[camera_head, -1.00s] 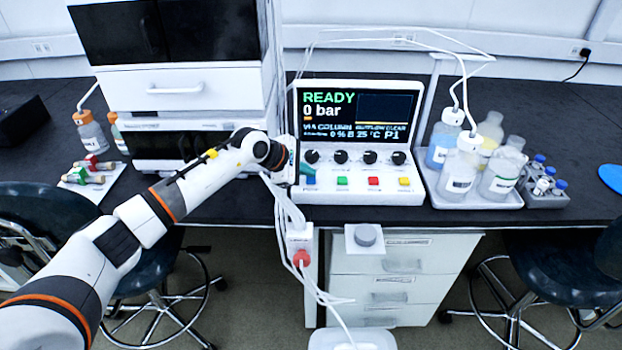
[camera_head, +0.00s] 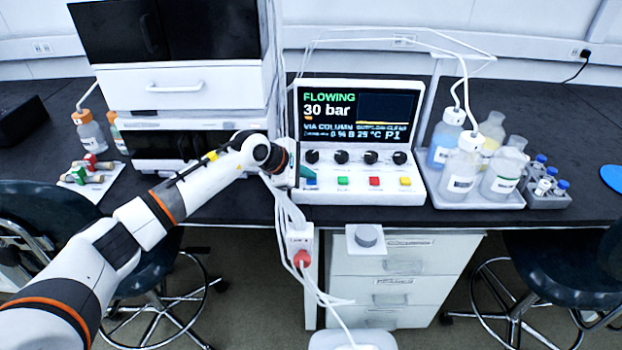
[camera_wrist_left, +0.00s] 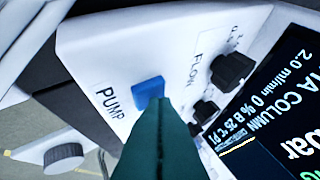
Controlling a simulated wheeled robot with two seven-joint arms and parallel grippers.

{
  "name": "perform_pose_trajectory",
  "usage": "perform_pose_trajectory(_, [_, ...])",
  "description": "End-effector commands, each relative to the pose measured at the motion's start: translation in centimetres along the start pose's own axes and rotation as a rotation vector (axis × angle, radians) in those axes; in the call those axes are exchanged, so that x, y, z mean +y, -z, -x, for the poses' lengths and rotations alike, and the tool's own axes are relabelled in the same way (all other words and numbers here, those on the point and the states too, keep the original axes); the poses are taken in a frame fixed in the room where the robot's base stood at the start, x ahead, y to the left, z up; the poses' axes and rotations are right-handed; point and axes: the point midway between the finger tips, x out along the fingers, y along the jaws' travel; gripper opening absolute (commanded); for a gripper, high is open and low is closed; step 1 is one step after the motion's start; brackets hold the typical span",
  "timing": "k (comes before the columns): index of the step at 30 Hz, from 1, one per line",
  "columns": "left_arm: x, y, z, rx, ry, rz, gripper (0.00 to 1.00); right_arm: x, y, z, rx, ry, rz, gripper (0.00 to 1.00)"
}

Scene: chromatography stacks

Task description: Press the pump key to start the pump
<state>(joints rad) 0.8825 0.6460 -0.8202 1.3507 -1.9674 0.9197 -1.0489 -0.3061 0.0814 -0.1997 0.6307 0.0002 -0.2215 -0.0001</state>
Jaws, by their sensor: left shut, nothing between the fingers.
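The blue pump key (camera_wrist_left: 147,88) is at the edge of the white control panel, beside the printed word PUMP, in the left wrist view. It also shows in the head view (camera_head: 310,183), partly covered by my gripper. My left gripper (camera_wrist_left: 160,104) is shut and empty, its green fingertips at the key; they seem to touch it. In the head view the gripper (camera_head: 306,173) is at the panel's left end. The screen (camera_head: 357,116) reads FLOWING and 30 bar. My right gripper is not in view.
Green (camera_head: 343,181), red (camera_head: 375,182) and yellow (camera_head: 405,182) keys lie right of the pump key, below a row of black knobs. A tray of bottles (camera_head: 430,196) stands to the right. White cables (camera_head: 289,210) hang below my gripper.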

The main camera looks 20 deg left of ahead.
Motion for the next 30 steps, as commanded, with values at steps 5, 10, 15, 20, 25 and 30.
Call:
perform_pose_trajectory(5, [0.2,-0.3,-0.2,-0.004,-0.002,0.001,0.00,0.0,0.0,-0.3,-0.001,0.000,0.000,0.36])
perform_pose_trajectory(10, [0.3,-0.4,-0.3,-0.004,-0.002,0.001,0.00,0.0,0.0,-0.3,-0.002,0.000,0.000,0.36])
perform_pose_trajectory(15, [0.0,-0.1,0.0,-0.004,-0.002,0.000,0.00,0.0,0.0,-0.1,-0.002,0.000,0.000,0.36])
perform_pose_trajectory(20, [-0.5,0.4,0.6,-0.004,-0.002,0.000,0.00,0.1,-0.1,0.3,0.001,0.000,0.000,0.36])
perform_pose_trajectory(25, [-0.8,0.8,1.0,-0.003,-0.002,0.001,0.00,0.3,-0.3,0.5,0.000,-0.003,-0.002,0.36])
perform_pose_trajectory(30, [-0.8,0.8,1.0,-0.002,-0.002,0.001,0.00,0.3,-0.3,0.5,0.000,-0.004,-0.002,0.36])
